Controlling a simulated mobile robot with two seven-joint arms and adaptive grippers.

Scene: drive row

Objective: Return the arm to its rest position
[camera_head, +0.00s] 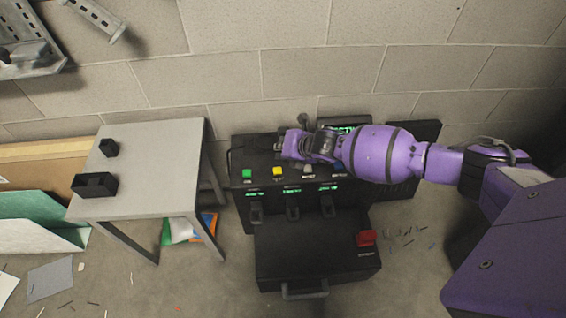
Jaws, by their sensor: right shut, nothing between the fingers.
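My right arm, purple with dark bands, comes in from the right edge of the head view. My right gripper (283,147) is shut and empty. It is over the back part of a black control console (262,209). I cannot tell whether it touches the console. The arm and hand hide part of the console's top and part of a green-lit display (342,130). A green button (247,173), a yellow button (278,170), several dark levers (293,212) and a red switch (366,238) show on the console. My left gripper is out of view.
A grey table (150,165) stands left of the console with two black blocks (94,186) on it. A block wall (300,60) is close behind. A metal shelf (30,45) hangs at upper left. Boxes and papers lie on the left floor; debris lies right of the console.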

